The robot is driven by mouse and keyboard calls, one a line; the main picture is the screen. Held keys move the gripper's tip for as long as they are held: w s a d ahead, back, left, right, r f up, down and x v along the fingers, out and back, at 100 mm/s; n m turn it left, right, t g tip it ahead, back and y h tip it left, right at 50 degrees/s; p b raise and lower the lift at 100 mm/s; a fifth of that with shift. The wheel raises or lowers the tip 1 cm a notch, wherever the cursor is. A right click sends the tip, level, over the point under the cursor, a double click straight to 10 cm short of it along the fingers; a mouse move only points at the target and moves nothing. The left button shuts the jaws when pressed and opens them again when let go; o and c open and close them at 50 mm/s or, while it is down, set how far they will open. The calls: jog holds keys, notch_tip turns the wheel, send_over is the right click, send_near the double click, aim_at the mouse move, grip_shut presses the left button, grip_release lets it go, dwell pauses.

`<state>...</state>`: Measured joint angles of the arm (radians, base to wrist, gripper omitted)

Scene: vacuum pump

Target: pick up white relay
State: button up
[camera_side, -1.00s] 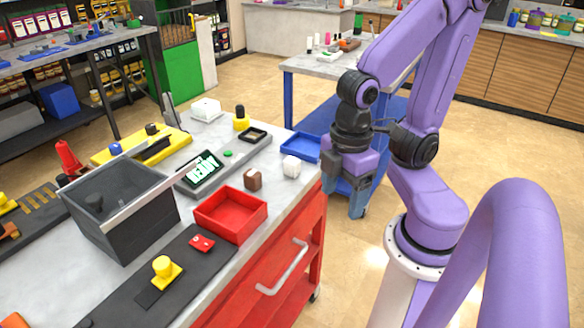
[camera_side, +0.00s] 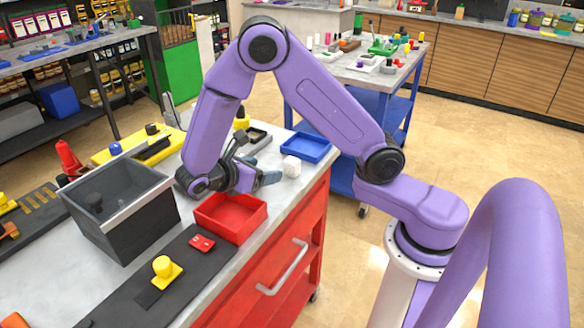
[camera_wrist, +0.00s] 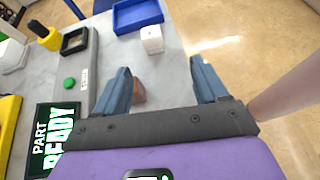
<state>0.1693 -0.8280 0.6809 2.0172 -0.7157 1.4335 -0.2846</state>
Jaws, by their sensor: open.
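The white relay (camera_side: 291,166) is a small white block on the bench top near the right edge, just in front of the blue tray. It also shows in the wrist view (camera_wrist: 152,39), ahead of my fingers and a little left of the middle of the gap. My gripper (camera_side: 272,178) points right toward the relay and is apart from it. In the wrist view my gripper (camera_wrist: 160,80) has its two blue fingers spread wide. A brown block (camera_wrist: 138,90) shows partly behind the left finger.
A blue tray (camera_side: 305,147) lies behind the relay, and a red tray (camera_side: 231,216) sits below my gripper. A dark grey bin (camera_side: 120,210) stands left. The READY display (camera_wrist: 52,138) and a green button (camera_wrist: 69,83) are left in the wrist view. The bench edge is close at right.

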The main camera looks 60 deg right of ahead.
jog(key=w, duration=0.1)
send_near(296, 161)
jog(key=shift+h, duration=0.4)
jog(key=x, duration=0.4)
jog(key=f+x, duration=0.1)
jog(key=x, duration=0.1)
jog(key=shift+w+f, duration=0.15)
jog(key=shift+w, duration=0.1)
jog(key=shift+w+x, duration=0.15)
jog(key=shift+x, duration=1.2)
jog(key=shift+w+x, duration=0.1)
jog(key=shift+x, duration=1.25)
jog(key=c, duration=1.1)
jog(key=shift+o, duration=0.2)
